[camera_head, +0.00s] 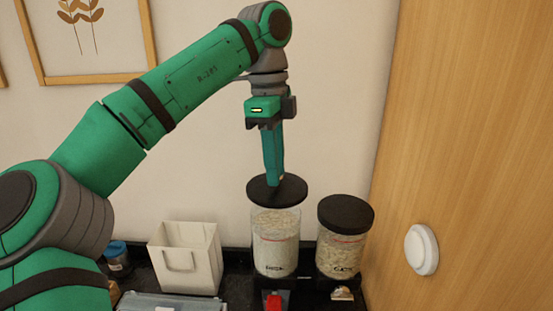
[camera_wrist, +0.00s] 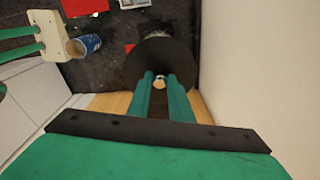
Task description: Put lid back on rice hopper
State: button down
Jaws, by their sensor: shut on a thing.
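The left rice hopper (camera_head: 275,243) is a clear jar of pale grains standing on the dark counter. My gripper (camera_head: 274,180) points down over it, shut on a round black lid (camera_head: 262,193). The lid sits level at the hopper's mouth; I cannot tell whether it rests on the rim or is slightly above it. In the wrist view, the lid (camera_wrist: 150,55) is a dark disc beyond my gripper (camera_wrist: 160,82), whose fingers close around a small pale knob at its middle.
A second hopper (camera_head: 339,255) with its own black lid (camera_head: 346,214) stands close on the right. A wooden panel (camera_head: 470,130) bounds the right side; the wall is behind.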

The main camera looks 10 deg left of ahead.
aim_at(274, 188)
jog(key=shift+s+f, duration=0.15)
jog(key=shift+f, duration=2.35)
jog(key=shift+a+f, duration=0.1)
jog(key=shift+f, duration=0.05)
dwell(0.6)
jog(key=c, duration=1)
grip_release()
jog(key=shift+c, duration=0.2)
jog(key=shift+r, duration=3.5)
